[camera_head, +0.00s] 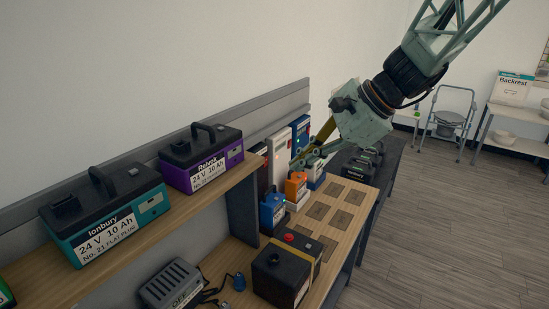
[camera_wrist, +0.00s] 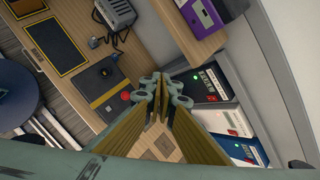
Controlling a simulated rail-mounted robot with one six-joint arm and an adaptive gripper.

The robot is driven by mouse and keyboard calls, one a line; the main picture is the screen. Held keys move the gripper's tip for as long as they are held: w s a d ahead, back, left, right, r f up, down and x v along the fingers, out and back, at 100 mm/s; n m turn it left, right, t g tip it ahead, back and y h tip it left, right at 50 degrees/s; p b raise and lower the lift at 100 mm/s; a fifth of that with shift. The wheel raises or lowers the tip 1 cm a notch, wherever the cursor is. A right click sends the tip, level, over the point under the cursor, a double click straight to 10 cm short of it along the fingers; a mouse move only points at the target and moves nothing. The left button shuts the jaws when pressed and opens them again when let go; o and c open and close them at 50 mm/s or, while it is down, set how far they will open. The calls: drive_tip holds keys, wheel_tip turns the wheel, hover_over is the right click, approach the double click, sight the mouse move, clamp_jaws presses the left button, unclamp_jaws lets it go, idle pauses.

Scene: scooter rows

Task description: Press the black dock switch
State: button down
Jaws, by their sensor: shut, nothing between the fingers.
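A row of upright docks stands against the back wall. The black dock (camera_head: 261,170) is the nearest, partly hidden behind an orange unit and a blue unit; it also shows in the wrist view (camera_wrist: 207,85), with a white label. A white dock (camera_head: 279,156) and a blue dock (camera_head: 301,131) stand beyond it. I cannot make out the black dock's switch clearly. My gripper (camera_head: 297,164) is shut and empty, in front of the docks in the head view. In the wrist view its fingertips (camera_wrist: 163,84) lie left of the black dock, apparently apart from it.
An orange unit (camera_head: 296,186) and a blue unit (camera_head: 272,211) stand before the docks. A black battery with a red knob (camera_head: 281,274) and a charger (camera_head: 172,285) are nearer. A raised shelf (camera_head: 190,208) bears large batteries. Bare brown pads (camera_head: 341,217) lie to the right.

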drive_tip(key=w+d+f+m+t+p, duration=0.1)
drive_tip(key=w+f+m, duration=0.4)
drive_tip(key=w, duration=0.6)
drive_tip(key=w+d+f+m+t+y+p, duration=0.1)
drive_tip(key=w+f+m+p, duration=0.2)
drive_tip(key=w, duration=0.8)
drive_tip(key=shift+f+m+y+p, duration=0.3)
drive_tip(key=shift+f+m+p, duration=0.05)
drive_tip(key=shift+f+m, duration=0.55)
drive_tip(key=w+a+r+x, duration=0.1)
drive_tip(key=r+x, duration=0.1)
drive_tip(key=x, duration=1)
drive_tip(key=shift+w+a+t, duration=0.25)
drive_tip(key=shift+a+t, duration=0.05)
drive_tip(key=shift+a, duration=0.05)
